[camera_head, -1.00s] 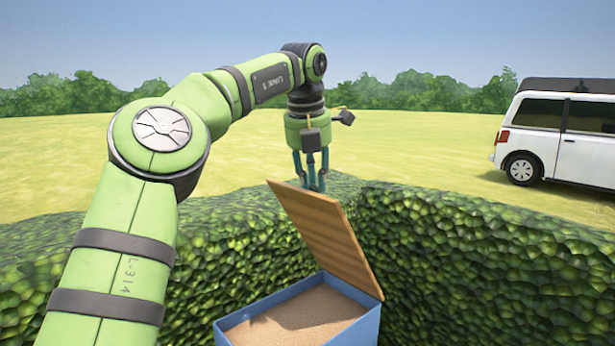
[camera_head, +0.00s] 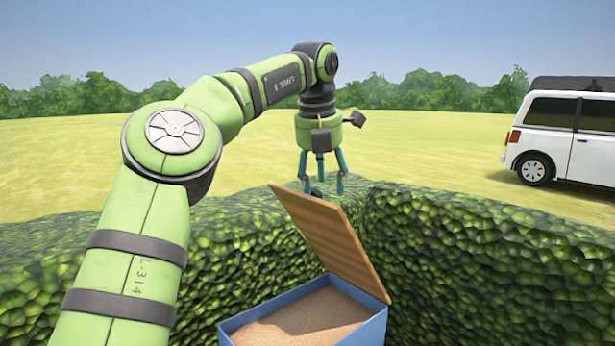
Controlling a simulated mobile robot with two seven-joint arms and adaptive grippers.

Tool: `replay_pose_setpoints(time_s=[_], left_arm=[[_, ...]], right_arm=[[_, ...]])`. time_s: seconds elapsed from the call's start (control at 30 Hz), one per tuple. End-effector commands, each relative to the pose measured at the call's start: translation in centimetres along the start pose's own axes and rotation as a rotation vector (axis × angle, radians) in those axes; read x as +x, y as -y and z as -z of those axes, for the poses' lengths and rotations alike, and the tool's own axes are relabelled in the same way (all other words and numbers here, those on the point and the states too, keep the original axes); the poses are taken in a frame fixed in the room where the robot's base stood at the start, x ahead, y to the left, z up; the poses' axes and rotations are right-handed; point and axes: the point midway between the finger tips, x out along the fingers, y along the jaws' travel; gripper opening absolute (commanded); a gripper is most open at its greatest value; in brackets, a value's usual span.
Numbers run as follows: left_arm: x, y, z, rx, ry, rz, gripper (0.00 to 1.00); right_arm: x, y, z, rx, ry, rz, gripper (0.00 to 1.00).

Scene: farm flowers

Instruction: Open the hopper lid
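The hopper is a blue open box (camera_head: 357,328) at the bottom middle, filled with tan grainy material. Its brown wooden lid (camera_head: 335,243) stands raised and tilted, its lower edge at the box's right side and its upper edge leaning left. My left gripper (camera_head: 323,188) is above and behind the lid's upper edge, pointing down. Its fingers are spread with nothing seen between them. The fingertips are near the lid's top edge, and I cannot tell whether any part touches it. My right gripper is not in view.
A leafy green hedge (camera_head: 450,260) surrounds the box behind and on both sides. A white van (camera_head: 563,135) stands on the grass at the far right. The air above the hedge is clear around my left gripper.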

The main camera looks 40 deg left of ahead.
Motion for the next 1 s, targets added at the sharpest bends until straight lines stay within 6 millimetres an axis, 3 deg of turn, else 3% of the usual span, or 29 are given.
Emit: replay_pose_setpoints(time_s=[0.3, 0.57, 1.0], left_arm=[[-5.2, 0.1, 0.9, -0.003, 0.013, 0.001, 0.54], [-5.9, 0.5, 3.4, 0.002, 0.014, -0.001, 0.54], [-7.7, 1.6, 9.8, 0.001, 0.014, -0.002, 0.54]], right_arm=[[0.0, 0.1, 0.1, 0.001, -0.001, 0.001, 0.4], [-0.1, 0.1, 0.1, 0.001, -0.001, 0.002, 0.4], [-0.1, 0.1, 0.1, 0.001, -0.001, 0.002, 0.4]])
